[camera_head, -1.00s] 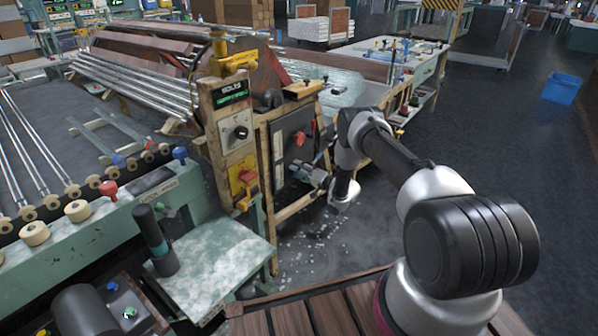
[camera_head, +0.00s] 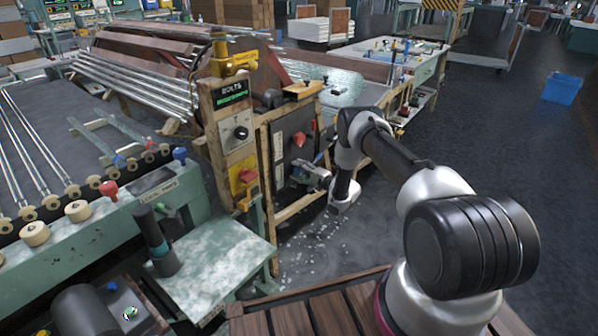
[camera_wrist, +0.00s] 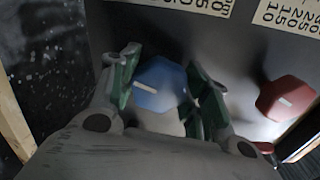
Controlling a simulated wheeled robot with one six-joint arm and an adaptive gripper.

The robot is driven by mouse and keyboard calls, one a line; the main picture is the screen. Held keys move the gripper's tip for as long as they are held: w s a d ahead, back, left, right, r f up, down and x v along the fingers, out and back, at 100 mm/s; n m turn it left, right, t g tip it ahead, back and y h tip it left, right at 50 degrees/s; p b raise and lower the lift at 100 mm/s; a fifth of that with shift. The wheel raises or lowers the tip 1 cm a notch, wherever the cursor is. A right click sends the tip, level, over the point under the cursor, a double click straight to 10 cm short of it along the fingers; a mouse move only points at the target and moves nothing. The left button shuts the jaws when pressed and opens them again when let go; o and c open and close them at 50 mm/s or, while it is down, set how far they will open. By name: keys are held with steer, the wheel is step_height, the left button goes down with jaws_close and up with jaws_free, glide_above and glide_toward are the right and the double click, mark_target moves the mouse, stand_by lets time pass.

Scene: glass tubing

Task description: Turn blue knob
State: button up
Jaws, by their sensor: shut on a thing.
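The blue knob (camera_wrist: 160,86) sits in the middle of the wrist view on a dark panel, with a white pointer mark on its face. My gripper (camera_wrist: 163,92) has its two green-padded fingers on either side of the knob, shut on it. In the head view my gripper (camera_head: 316,178) is at the dark panel (camera_head: 290,130) in a wooden frame, and it hides the blue knob there.
A red knob (camera_wrist: 287,98) is beside the blue one on the same panel, and printed number scales (camera_wrist: 290,14) lie along the panel. A wooden frame post surrounds the panel. A green machine table (camera_head: 215,270) stands at the front left.

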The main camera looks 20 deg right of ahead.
stand_by(0.4)
steer(key=o, duration=1)
steer(key=shift+s+d, duration=0.1)
steer(key=v, duration=1.1)
steer(key=shift+s+d, duration=0.2)
steer(key=shift+s, duration=0.1)
